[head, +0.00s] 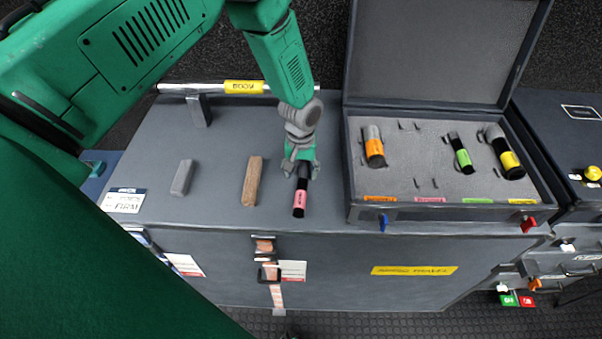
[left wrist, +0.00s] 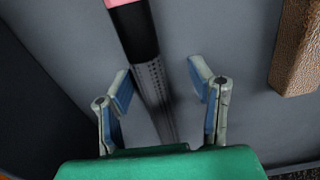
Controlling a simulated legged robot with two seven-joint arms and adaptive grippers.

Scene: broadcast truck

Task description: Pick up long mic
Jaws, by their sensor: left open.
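The long mic (head: 300,198) is black with a pink band and lies on the grey case top, just left of the open foam case. It also shows in the left wrist view (left wrist: 143,50), running between my finger pads. My left gripper (head: 301,168) is over the mic's far part and hides it in the head view. In the left wrist view the left gripper (left wrist: 162,88) is open, with a finger on either side of the mic and gaps visible beside it. My right gripper is not in view.
A brown block (head: 252,181) and a grey block (head: 182,178) lie left of the mic. The open case (head: 450,205) at right holds orange, green and yellow banded pieces in foam. A rail with a yellow label (head: 244,87) runs along the back.

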